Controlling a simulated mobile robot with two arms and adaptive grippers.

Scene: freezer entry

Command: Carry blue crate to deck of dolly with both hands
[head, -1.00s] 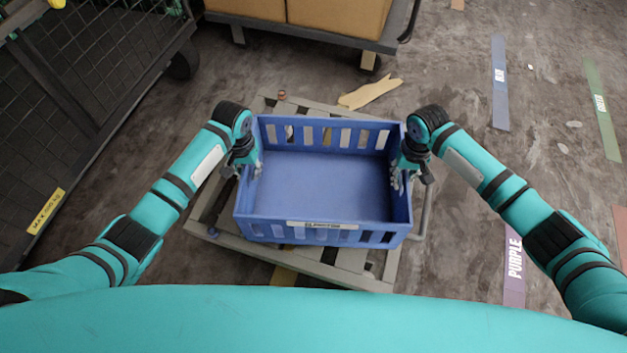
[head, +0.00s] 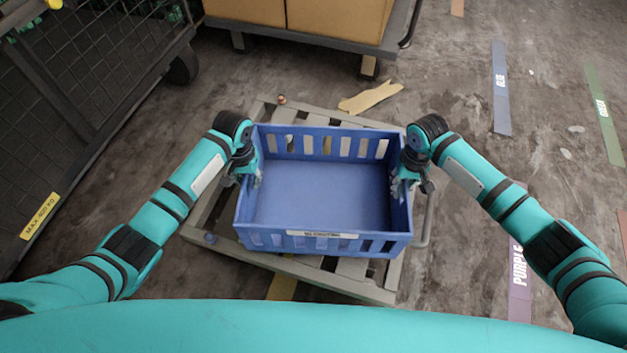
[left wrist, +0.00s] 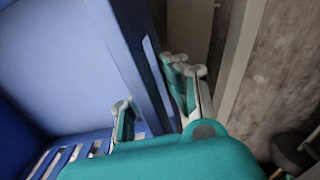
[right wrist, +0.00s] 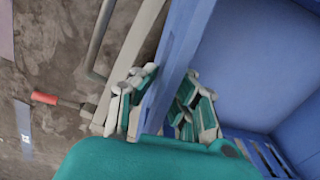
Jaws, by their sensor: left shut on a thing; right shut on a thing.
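The blue crate (head: 320,195) is empty and upright, seen in the head view over the grey slatted deck of the dolly (head: 345,283). Whether it touches the deck or hangs just above it, I cannot tell. My left gripper (head: 252,175) is shut on the crate's left wall, one finger inside and one outside; the left wrist view shows the wall (left wrist: 150,70) between the fingers. My right gripper (head: 402,180) is shut on the right wall in the same way; this wall (right wrist: 165,85) also shows in the right wrist view. The crate hides most of the deck.
A cart with cardboard boxes (head: 340,12) stands behind the dolly. A dark mesh cage (head: 75,90) is at the left. A torn cardboard scrap (head: 370,97) lies behind the crate. Floor with coloured label strips (head: 501,85) is open at the right.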

